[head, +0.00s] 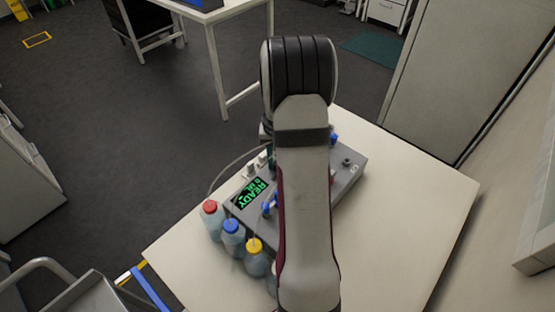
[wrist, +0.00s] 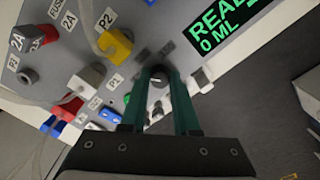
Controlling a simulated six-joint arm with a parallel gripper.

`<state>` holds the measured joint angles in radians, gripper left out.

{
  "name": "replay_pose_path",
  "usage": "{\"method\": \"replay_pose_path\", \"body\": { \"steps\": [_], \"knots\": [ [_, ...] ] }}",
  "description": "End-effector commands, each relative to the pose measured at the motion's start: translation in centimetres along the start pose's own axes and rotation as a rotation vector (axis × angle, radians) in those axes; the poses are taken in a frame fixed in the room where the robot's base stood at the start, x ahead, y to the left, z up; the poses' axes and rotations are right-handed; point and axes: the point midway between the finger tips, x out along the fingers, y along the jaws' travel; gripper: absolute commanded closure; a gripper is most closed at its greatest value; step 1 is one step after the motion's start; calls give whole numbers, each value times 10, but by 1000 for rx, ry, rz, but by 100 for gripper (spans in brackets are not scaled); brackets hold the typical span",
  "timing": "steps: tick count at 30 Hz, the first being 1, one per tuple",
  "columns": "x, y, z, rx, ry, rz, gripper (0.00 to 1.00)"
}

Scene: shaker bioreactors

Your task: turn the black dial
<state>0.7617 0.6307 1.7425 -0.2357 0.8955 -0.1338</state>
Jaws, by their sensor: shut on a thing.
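The black dial (wrist: 157,82) sits on the grey panel of the device (wrist: 125,75), just left of its screen in the wrist view. The dial is small, round and dark, with a pale mark. My gripper (wrist: 160,76) has its two green fingers on either side of the dial, shut on it. The fingers hide the dial's sides. In the head view the device (head: 350,182) stands on the table, and my arm hides the dial and most of my gripper.
The screen (wrist: 225,25) reads READY 0 ML. A yellow connector (wrist: 115,46), a dark knob (wrist: 28,77) and red, white and blue fittings crowd the panel. Bottles with red (head: 210,207), blue (head: 231,226) and yellow (head: 254,246) caps stand beside the device. The table's right side (head: 420,200) is clear.

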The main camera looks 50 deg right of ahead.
Motion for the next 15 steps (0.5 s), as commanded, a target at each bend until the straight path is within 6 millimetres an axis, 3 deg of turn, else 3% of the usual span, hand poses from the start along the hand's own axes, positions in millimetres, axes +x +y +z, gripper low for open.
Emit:
{"method": "replay_pose_path", "body": {
  "steps": [15],
  "knots": [
    [-1,0,0,-377,1,0,100]
  ]
}}
